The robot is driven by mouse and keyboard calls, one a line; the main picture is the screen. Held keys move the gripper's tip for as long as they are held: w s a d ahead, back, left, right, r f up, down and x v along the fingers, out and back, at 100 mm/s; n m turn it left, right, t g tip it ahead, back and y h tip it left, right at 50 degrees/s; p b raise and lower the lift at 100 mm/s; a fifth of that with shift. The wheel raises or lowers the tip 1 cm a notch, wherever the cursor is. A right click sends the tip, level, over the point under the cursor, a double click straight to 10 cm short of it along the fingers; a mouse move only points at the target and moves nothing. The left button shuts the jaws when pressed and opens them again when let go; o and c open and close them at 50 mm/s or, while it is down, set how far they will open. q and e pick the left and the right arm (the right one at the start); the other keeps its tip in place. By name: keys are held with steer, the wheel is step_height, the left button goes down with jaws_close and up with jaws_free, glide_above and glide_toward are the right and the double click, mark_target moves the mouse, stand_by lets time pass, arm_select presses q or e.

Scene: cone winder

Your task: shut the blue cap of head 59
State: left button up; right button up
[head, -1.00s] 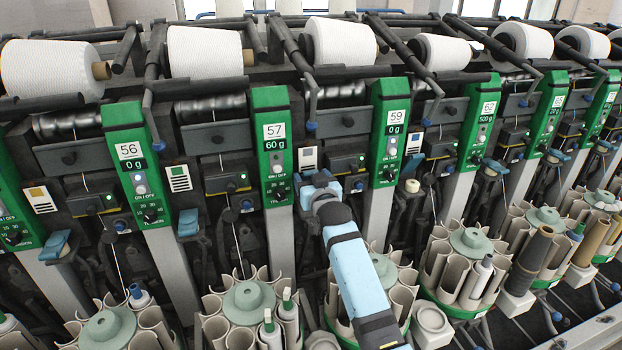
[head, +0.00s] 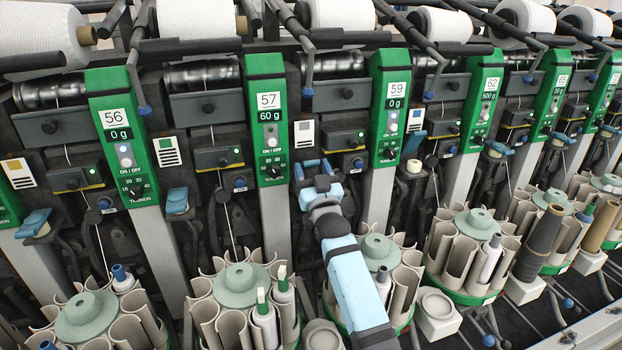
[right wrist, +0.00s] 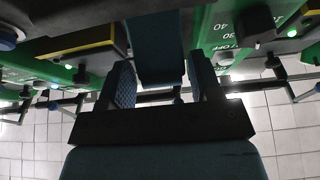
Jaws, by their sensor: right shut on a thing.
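The green panel of head 59 (head: 391,105) stands just right of the middle in the head view. My right gripper (head: 313,170) is left of this panel and below its level, at the machine front between the panels of 57 and 59. My left gripper is not in view.
Similar blue caps stand beside head 57's panel (head: 177,200) and head 56's panel (head: 35,223). Round bobbin magazines (head: 240,285) stand below in a row, one close under my right arm. Dark yarn arms and white cones (head: 197,17) are above.

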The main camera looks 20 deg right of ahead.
steer(key=shift+f+t, duration=0.15)
steer(key=shift+t, duration=0.15)
steer(key=o, duration=1)
steer(key=shift+c, duration=0.2)
steer(key=shift+f, duration=0.15)
